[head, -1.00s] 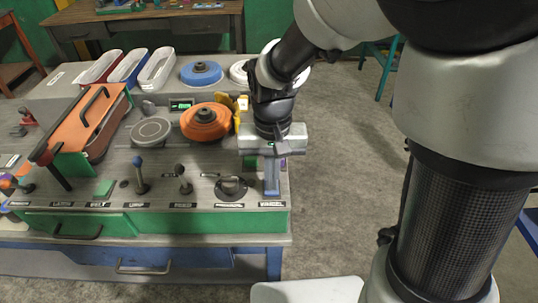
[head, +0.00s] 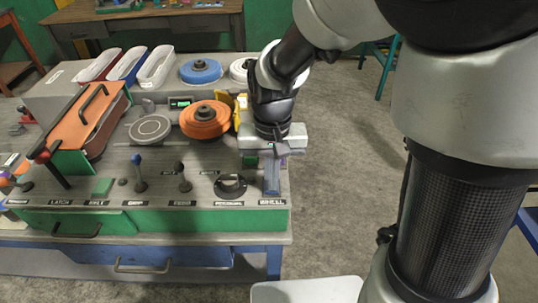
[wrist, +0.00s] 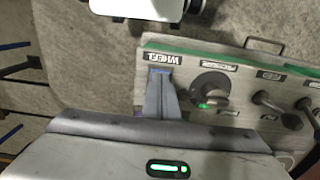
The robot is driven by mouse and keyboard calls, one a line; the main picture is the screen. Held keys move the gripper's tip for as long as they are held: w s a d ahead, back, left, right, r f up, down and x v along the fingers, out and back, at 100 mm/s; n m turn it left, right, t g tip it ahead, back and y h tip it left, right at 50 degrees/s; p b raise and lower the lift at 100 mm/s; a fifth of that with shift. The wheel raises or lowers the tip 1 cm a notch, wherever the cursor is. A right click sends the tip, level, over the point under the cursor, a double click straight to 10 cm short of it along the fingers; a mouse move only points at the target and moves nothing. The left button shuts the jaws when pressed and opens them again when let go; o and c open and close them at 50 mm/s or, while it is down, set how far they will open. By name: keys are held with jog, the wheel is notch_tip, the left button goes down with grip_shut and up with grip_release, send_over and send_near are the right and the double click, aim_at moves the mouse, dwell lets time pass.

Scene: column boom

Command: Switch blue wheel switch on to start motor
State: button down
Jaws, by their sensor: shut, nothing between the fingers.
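My gripper (head: 271,190) points down at the front right corner of the control panel, just behind the WHEEL label (head: 272,202). Its grey-blue fingers are together with nothing between them. In the wrist view my gripper (wrist: 158,80) also reaches to the WHEEL label (wrist: 166,58). A small blue patch (wrist: 156,71) shows at the fingertips, possibly the blue wheel switch. The fingers cover most of that spot, so I cannot tell the switch's position or whether they touch it.
A black rotary knob (head: 230,185) sits just left of my gripper. Further left stand dark levers (head: 183,178) and a blue-topped lever (head: 138,175). An orange wheel (head: 205,119), grey disc (head: 150,129) and yellow part (head: 241,112) are behind. Floor is open to the right.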

jog(key=shift+f, duration=0.35)
jog(key=shift+r, duration=0.15)
notch_tip(320, 180, up, 7)
jog(key=p, duration=0.5)
dwell(0.7)
